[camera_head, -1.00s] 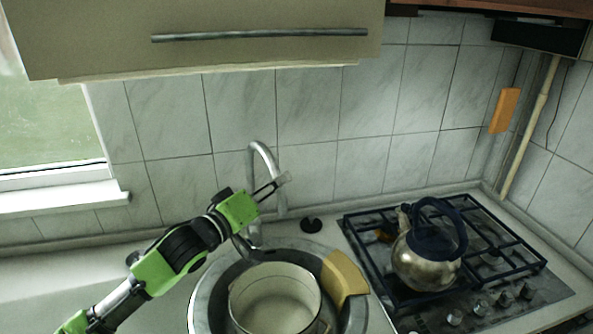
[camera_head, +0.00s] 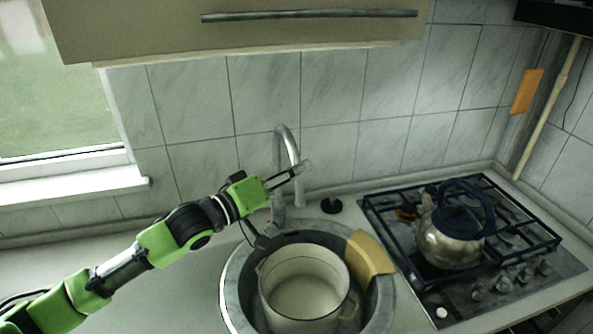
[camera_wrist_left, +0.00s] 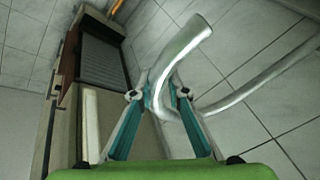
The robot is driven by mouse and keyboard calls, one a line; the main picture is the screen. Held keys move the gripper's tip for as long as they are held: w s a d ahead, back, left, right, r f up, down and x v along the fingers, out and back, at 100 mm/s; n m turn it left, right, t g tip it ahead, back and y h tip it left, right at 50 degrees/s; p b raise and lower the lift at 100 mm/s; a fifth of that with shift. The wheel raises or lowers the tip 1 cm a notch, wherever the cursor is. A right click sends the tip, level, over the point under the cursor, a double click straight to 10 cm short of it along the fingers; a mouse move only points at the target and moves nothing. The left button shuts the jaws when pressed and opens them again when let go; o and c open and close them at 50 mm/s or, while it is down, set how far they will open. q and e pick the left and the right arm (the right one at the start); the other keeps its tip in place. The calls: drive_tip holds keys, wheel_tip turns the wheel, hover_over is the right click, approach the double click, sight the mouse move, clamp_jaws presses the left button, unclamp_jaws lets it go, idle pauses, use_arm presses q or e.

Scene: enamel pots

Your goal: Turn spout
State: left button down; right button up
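The grey metal spout (camera_head: 292,148) is a curved tap pipe rising behind the sink and arching forward, with its end over the sink's back edge. My left gripper (camera_head: 290,174) is at the downward arm of the spout, reaching from the left. In the left wrist view, the two teal fingers (camera_wrist_left: 158,100) stand apart, and the spout (camera_wrist_left: 185,48) curves across the gap between their tips. I cannot tell whether a finger touches it. My right gripper is in neither view.
A white pot (camera_head: 305,282) stands in the round sink (camera_head: 238,290), with a yellow-tan board (camera_head: 370,255) at its right edge. A kettle (camera_head: 452,240) sits on the gas hob (camera_head: 520,235) at right. A cabinet (camera_head: 130,25) hangs above. The counter at left is clear.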

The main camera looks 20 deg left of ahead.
use_arm(q)
drive_tip(key=c, duration=2)
unclamp_jaws()
drive_tip(key=shift+d+f, duration=0.1)
drive_tip(key=shift+f, duration=0.2)
drive_tip(key=shift+o, duration=0.4)
drive_tip(key=shift+r, duration=0.1)
drive_tip(key=v, duration=1.2)
